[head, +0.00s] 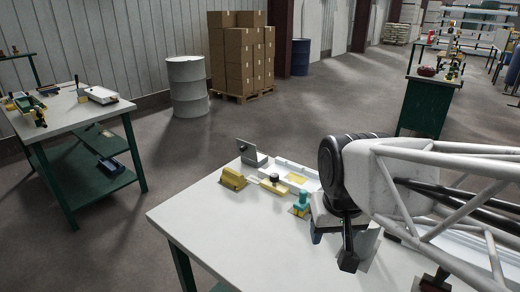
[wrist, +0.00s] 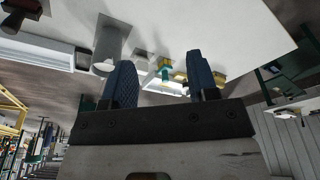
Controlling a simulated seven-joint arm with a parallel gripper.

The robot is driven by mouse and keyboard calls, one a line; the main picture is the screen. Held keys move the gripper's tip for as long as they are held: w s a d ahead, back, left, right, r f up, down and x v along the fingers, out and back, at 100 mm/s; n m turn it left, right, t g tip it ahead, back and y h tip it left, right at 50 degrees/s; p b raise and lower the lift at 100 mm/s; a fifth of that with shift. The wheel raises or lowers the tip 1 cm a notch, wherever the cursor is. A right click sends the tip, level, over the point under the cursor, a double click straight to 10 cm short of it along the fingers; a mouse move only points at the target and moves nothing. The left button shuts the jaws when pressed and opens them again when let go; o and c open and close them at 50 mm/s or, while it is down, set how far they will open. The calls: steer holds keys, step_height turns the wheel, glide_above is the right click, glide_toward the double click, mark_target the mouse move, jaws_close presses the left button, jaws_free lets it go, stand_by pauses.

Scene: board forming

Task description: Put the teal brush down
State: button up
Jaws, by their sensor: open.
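The teal brush (head: 301,201) appears as a small teal piece with a knob-like top and a yellow patch at its base, on the white worktable (head: 200,222), just left of my gripper. In the wrist view a small teal piece (wrist: 165,72) shows beyond and between my two blue fingers, apart from them. My gripper (wrist: 162,82) is open with nothing between its fingertips. In the head view my gripper (head: 318,234) is partly hidden by my arm, low over the table.
A yellow block (head: 232,179), a metal angle bracket (head: 250,153), a yellow piece with a dark knob (head: 272,184) and a white tray (head: 296,168) stand near the table's back edge. The front left tabletop is clear. My arm hides the right part.

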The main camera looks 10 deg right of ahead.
steer(key=s, duration=0.3)
steer(key=shift+s+a+f+n, duration=0.15)
steer(key=shift+s+f+n, duration=0.15)
steer(key=shift+f, duration=0.1)
steer(key=shift+o, duration=0.4)
stand_by(0.6)
steer(key=shift+w, duration=0.1)
